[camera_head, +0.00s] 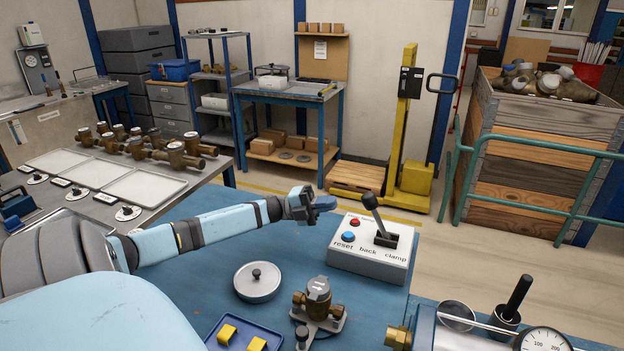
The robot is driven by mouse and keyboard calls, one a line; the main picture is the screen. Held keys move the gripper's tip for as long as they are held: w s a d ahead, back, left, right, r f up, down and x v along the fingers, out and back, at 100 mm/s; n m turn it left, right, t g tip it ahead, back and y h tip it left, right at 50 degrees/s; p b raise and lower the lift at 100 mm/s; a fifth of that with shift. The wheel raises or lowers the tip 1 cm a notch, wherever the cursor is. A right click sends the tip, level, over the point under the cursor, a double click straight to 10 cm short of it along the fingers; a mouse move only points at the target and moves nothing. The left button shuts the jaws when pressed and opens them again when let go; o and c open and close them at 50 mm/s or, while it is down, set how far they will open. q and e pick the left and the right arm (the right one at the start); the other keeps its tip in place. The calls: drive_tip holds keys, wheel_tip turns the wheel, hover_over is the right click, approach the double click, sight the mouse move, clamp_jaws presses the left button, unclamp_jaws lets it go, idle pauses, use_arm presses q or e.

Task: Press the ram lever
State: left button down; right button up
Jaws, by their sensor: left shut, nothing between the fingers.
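A white control box (368,262) sits on the blue bench, with a red button, a blue button marked "reset" and the words "back" and "clamp". A black lever (374,212) stands tilted up-left from its slot. A second black handle (518,296) rises at the lower right, beside a cylinder with a dial gauge (543,342). No readable label tells which of the two is the ram lever. My left gripper (326,203) is shut and empty, left of the box's lever and apart from it in the picture. My right gripper is out of view.
Brass meters (150,149) stand on the left bench. Bare bench lies below my left arm.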

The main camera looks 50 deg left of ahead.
sight(377, 218)
use_arm(q)
drive_tip(key=shift+p+x, duration=0.6)
drive_tip(key=shift+x, duration=2.6)
